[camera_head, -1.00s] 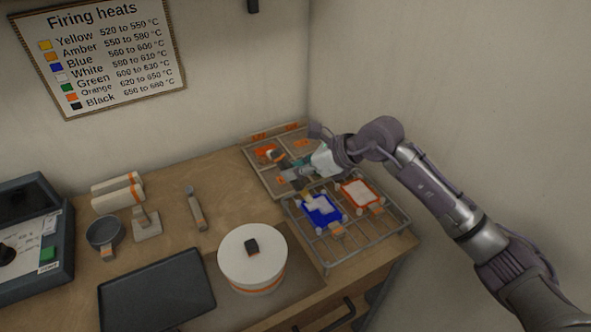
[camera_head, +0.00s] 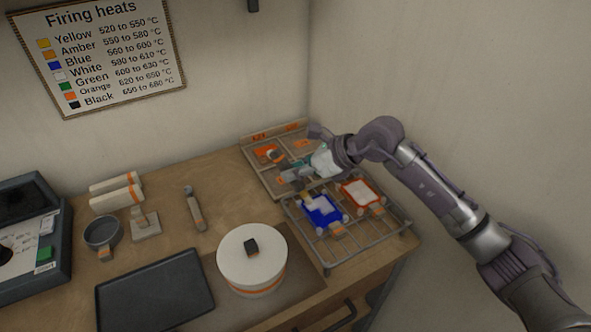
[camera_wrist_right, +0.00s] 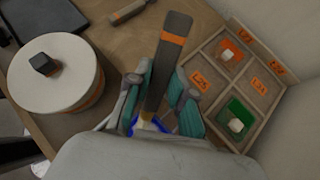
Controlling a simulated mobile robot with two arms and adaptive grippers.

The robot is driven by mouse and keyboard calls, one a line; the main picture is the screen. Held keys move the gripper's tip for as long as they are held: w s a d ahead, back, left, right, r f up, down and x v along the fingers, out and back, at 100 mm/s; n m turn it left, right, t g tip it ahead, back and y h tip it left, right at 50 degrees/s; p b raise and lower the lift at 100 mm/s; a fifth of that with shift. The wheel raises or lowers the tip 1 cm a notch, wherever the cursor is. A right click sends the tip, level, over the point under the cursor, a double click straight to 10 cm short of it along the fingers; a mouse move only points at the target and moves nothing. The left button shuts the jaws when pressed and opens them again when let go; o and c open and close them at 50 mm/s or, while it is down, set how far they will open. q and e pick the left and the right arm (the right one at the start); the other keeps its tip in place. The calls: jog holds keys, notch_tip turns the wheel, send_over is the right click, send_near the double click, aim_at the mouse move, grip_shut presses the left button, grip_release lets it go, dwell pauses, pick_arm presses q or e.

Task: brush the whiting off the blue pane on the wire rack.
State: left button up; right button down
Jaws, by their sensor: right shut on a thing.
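The blue pane (camera_head: 327,220) lies on the wire rack (camera_head: 372,240), with a white patch of whiting (camera_head: 322,208) over part of it. My right gripper (camera_head: 292,177) is shut on a brush, just beyond the pane's far left edge. In the right wrist view the brush (camera_wrist_right: 170,62) shows a dark handle with an orange band between the fingers. Its pale bristles reach down by a sliver of the blue pane (camera_wrist_right: 135,124); whether they touch cannot be told. My left gripper is out of view.
An orange-red pane (camera_head: 350,185) with a white middle lies right of the blue one. A compartmented wooden tray (camera_wrist_right: 198,57) with orange labels stands behind the rack. A round white lidded pot (camera_head: 252,262) and a dark tray (camera_head: 155,290) stand to the left.

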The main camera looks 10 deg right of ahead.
jog(key=shift+f+b, duration=0.3)
jog(key=shift+b, duration=0.05)
dwell(0.3)
